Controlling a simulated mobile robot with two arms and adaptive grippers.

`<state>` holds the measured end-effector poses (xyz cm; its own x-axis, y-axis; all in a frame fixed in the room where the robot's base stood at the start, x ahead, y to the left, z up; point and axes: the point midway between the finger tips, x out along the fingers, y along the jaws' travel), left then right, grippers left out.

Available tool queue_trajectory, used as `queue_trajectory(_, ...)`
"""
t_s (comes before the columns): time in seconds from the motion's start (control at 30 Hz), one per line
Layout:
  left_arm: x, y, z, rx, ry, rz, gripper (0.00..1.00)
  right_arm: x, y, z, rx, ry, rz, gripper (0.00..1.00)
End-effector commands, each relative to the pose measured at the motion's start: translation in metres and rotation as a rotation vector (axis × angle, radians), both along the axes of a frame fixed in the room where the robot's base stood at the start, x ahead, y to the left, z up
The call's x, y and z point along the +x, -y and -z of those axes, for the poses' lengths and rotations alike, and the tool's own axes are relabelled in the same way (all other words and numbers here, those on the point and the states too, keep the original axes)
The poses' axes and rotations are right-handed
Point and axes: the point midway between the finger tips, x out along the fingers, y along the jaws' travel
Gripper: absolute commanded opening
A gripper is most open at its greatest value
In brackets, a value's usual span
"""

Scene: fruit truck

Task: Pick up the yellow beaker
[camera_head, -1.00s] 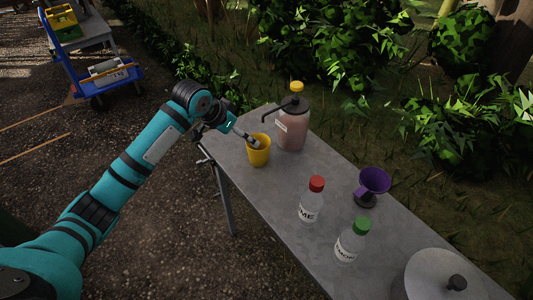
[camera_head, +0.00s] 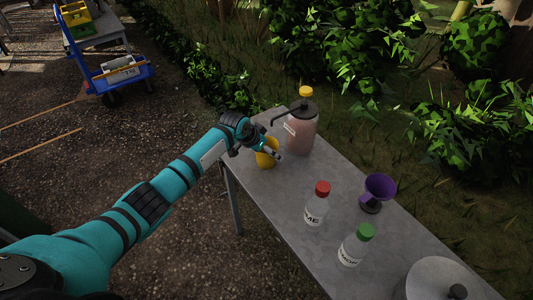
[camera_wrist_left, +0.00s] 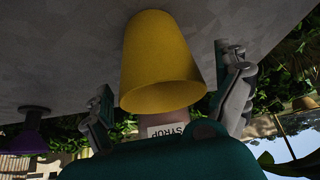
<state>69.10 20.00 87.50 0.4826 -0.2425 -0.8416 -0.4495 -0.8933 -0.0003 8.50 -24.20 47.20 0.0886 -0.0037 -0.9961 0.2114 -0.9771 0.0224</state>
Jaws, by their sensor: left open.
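The yellow beaker (camera_head: 266,160) stands on the grey table near its far left end, partly hidden by my left gripper in the head view. My left gripper (camera_head: 275,153) is at the beaker. In the left wrist view the beaker (camera_wrist_left: 162,62) looks upside down, as the whole picture does. It lies between the two spread fingers of my left gripper (camera_wrist_left: 168,85), with a visible gap to each finger. The gripper is open. My right gripper is not in view.
A red-capped bottle (camera_head: 316,205), a green-capped bottle (camera_head: 354,246), a purple funnel-like cup (camera_head: 379,188) and a round metal lid (camera_head: 435,280) stand nearer. A blue cart (camera_head: 108,70) is far left.

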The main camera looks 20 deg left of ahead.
Motion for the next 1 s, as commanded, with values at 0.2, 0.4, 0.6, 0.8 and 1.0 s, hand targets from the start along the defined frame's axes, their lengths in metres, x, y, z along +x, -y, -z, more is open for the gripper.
queue_trajectory(0.2, 0.003, 0.002, 0.007, 0.002, 0.0, 0.0, 1.0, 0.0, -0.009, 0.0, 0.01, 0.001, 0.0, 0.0)
queue_trajectory(0.4, 0.003, 0.002, 0.007, 0.0, -0.001, 0.0, 0.92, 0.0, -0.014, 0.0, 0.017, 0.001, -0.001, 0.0)
queue_trajectory(0.6, 0.003, 0.002, 0.007, 0.0, -0.001, 0.0, 0.66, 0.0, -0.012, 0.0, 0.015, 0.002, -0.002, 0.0)
queue_trajectory(0.8, 0.003, 0.002, 0.007, 0.0, -0.001, 0.0, 0.45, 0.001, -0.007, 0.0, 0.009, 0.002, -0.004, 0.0)
queue_trajectory(1.0, 0.003, 0.002, 0.007, 0.0, 0.0, 0.0, 0.44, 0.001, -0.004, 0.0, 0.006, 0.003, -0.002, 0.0)
